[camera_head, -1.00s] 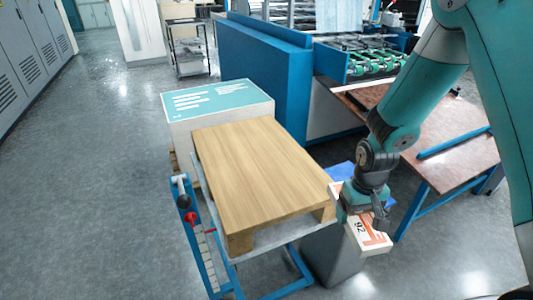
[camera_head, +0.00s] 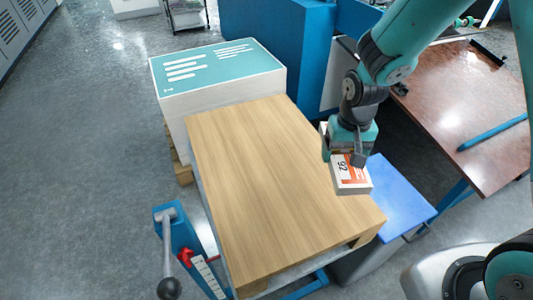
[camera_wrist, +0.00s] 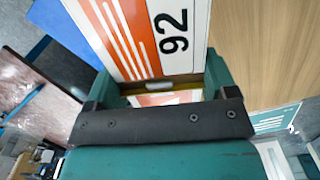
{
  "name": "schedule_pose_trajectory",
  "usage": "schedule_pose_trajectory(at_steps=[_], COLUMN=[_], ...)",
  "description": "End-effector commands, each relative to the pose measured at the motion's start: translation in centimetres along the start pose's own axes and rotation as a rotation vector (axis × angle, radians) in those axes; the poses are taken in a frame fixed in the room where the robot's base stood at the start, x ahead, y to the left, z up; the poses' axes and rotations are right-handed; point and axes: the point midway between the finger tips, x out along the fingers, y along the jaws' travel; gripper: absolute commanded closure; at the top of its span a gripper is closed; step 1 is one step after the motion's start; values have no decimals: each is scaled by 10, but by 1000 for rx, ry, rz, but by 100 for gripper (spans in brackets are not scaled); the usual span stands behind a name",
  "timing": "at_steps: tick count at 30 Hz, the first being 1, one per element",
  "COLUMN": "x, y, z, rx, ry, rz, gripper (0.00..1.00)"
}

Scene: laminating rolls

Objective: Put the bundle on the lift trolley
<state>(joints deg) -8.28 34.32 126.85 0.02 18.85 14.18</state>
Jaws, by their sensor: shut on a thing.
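My gripper (camera_head: 348,146) is shut on the bundle (camera_head: 349,175), a white and orange pack marked 92. The bundle also shows in the wrist view (camera_wrist: 140,35), with one end inside the jaws. In the head view it appears over the right edge of the lift trolley's wooden top (camera_head: 265,180); whether it touches the wood I cannot tell. The wooden top is bare. The trolley's blue frame and lever (camera_head: 181,250) show at its left front. The wooden top also shows in the wrist view (camera_wrist: 265,50), beside the bundle.
A large stack with a teal top (camera_head: 215,68) stands on a pallet behind the trolley. A blue-topped box (camera_head: 400,195) stands right of the trolley. A brown table (camera_head: 460,100) with a blue bar is further right. Floor at left is clear.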

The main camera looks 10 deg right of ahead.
Motion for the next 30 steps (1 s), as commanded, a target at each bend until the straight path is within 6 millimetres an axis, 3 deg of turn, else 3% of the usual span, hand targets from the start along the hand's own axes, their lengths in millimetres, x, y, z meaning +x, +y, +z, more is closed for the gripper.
schedule_pose_trajectory(at_steps=[1,3,9,12,17,20,30], x=[-4,-19,-63,-80,-92,-81,14], y=[-29,-65,-150,-172,-186,-187,-185], z=[2,13,66,93,115,119,118], rx=[21,84,272,345,412,425,426], ry=[11,12,8,5,2,-1,-3], rz=[-5,-7,-9,-7,-2,4,6], gripper=[55,55,55,55,55,55,55])
